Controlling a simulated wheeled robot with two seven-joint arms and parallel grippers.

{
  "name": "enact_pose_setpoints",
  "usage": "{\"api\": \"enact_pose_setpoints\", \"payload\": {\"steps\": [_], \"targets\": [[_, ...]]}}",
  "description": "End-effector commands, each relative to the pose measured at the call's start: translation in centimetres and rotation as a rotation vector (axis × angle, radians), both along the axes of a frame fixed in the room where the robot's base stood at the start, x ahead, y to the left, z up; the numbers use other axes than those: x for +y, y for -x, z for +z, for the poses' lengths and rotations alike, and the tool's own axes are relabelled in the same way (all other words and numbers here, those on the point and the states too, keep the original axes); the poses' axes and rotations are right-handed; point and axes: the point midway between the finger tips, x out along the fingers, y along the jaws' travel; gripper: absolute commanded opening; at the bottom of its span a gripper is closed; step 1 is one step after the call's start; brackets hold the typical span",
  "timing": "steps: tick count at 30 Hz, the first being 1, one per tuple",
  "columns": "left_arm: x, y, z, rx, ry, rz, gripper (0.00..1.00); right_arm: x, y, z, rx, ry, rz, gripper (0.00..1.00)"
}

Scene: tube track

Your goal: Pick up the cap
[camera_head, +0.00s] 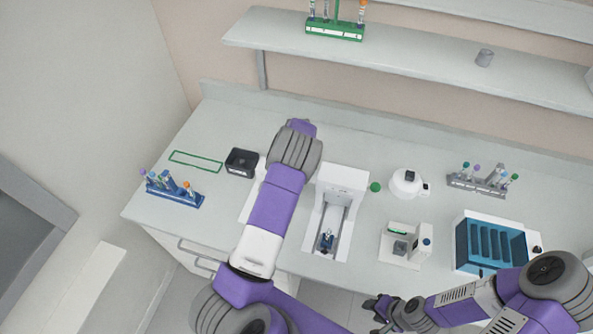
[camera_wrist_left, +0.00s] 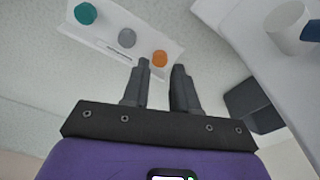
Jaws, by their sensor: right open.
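Three round cap-like pieces, teal (camera_wrist_left: 85,13), grey (camera_wrist_left: 127,38) and orange (camera_wrist_left: 160,58), sit in a row on a white plate in the left wrist view. I cannot tell which is the task's cap. My left gripper (camera_wrist_left: 162,72) is open and empty, its fingertips close to the orange piece in that view. In the head view my left arm hides this gripper and the plate's middle. A green round piece (camera_head: 375,187) shows beside the white machine; I cannot tell whether it is a cap. My right gripper (camera_head: 378,309) is open and empty near the bench's front.
A blue tube rack (camera_head: 176,196) is at left, a grey rack (camera_head: 476,184) at right. A black block (camera_head: 241,162), white machine (camera_head: 341,181), round white device (camera_head: 404,184), small white device (camera_head: 405,245) and blue slotted box (camera_head: 490,245) stand along the bench. A shelf (camera_head: 410,72) hangs above.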

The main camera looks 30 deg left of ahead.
Motion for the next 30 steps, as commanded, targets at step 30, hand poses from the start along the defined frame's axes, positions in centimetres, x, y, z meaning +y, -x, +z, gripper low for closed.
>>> {"api": "enact_pose_setpoints", "payload": {"steps": [30], "targets": [[0.4,-0.5,-3.3,-0.002,0.001,0.0,0.05,0.0,0.0,0.6,0.0,0.0,0.0,0.43]]}}
